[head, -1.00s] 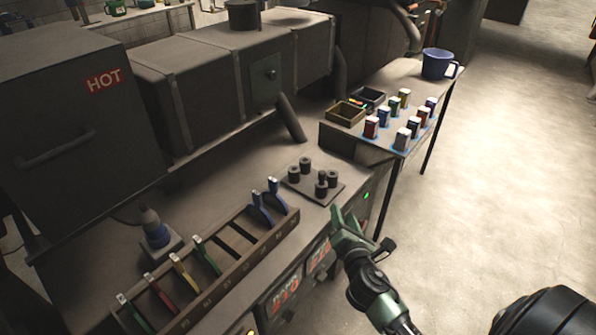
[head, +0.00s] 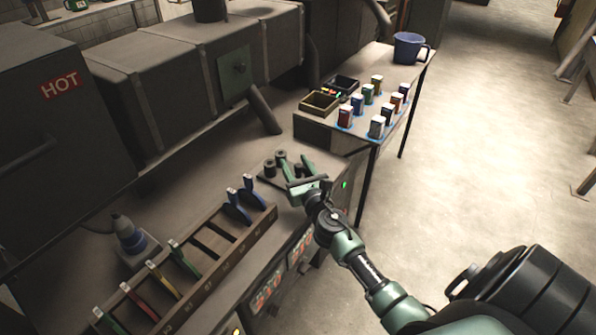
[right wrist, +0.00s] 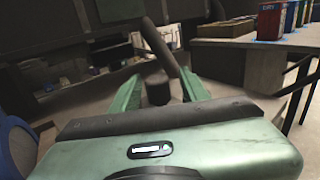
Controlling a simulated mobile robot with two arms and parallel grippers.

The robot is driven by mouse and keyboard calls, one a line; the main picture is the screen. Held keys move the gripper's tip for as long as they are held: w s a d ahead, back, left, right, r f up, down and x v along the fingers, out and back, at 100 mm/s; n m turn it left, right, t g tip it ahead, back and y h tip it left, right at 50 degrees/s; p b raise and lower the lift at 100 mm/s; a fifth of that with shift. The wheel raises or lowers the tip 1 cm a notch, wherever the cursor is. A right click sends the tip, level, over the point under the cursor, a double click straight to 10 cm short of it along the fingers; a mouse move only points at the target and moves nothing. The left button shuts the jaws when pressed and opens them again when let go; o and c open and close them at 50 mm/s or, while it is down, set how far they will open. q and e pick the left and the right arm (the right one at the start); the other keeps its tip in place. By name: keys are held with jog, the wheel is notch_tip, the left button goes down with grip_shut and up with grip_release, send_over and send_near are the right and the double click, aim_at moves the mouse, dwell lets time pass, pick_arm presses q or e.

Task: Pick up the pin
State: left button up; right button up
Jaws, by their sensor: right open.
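A small dark plate (head: 268,180) bears several short dark cylinders on the bench. One cylinder (head: 270,168) shows at its left, and another (head: 281,156) shows at its far side; the others are hidden behind my gripper. I cannot tell which part is the pin. My green right gripper (head: 294,160) is over the plate, open. In the right wrist view, a dark cylinder (right wrist: 157,88) shows between the open fingers (right wrist: 159,92), with space on both sides. My left gripper is not in view.
A slotted rack (head: 222,245) with coloured-handled tools stands along the bench's front. A HOT-labelled furnace (head: 100,210) is behind it. Open floor lies to the right.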

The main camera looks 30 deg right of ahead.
jog(key=shift+w+d, duration=0.1)
jog(key=shift+w, duration=0.45)
jog(key=shift+s, duration=0.1)
grip_shut()
